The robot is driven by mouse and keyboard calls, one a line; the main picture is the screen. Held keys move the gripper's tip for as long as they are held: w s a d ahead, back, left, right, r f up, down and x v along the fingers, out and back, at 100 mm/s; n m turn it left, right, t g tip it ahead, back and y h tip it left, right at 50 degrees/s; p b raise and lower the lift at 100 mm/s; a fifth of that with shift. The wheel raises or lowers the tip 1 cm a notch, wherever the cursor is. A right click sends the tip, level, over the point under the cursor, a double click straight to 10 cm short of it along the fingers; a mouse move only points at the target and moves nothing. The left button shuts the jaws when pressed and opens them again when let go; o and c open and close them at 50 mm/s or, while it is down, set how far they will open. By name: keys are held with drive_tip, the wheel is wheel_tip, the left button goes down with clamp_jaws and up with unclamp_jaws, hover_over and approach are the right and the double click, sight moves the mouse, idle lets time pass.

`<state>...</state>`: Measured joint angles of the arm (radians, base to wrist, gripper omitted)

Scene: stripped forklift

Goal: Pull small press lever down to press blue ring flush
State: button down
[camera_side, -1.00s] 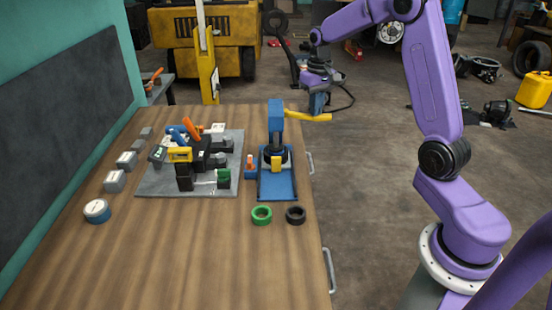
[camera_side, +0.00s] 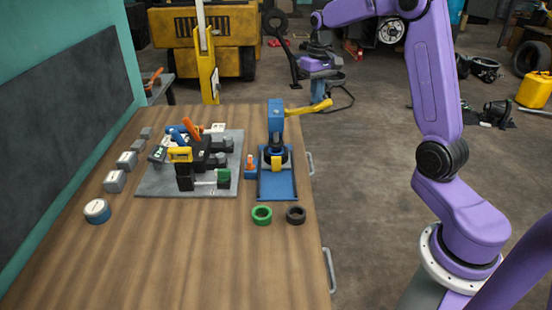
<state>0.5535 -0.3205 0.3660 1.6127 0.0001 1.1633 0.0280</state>
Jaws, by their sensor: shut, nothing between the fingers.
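The small blue press (camera_side: 276,122) stands upright on its blue base (camera_side: 277,186) at the right of the bench. Its yellow lever (camera_side: 308,107) sticks out to the right, with its free end tilted up. Under the press head, yellow and dark parts show; I cannot make out a blue ring or whether it sits flush. My gripper (camera_side: 323,80) is shut and empty, pointing down above the lever's free end. It looks apart from the lever, but the depth is hard to judge. Its fingertips are small and unclear.
A green ring (camera_side: 261,215) and a black ring (camera_side: 296,215) lie in front of the press. A grey board with clamps (camera_side: 152,184) lies to its left. A small blue holder with an orange part (camera_side: 250,170) stands beside the press. The bench front is clear.

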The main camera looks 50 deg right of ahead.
drive_tip(key=shift+r, duration=2.45)
drive_tip(key=shift+r, duration=2.5)
drive_tip(key=s+a+f+n, duration=0.2)
drive_tip(key=s+a+n, duration=0.25)
drive_tip(key=a, duration=0.45)
drive_tip(key=s+a+f+n, duration=0.3)
drive_tip(key=s+a, duration=0.3)
drive_tip(key=a, duration=0.4)
drive_tip(key=s+a+f+n, duration=0.1)
drive_tip(key=s+f+n, duration=0.3)
drive_tip(key=s, duration=0.7)
drive_tip(key=s+a+f+n, duration=0.1)
drive_tip(key=s+f+n, duration=0.3)
drive_tip(key=s, duration=0.7)
drive_tip(key=shift+a, duration=0.15)
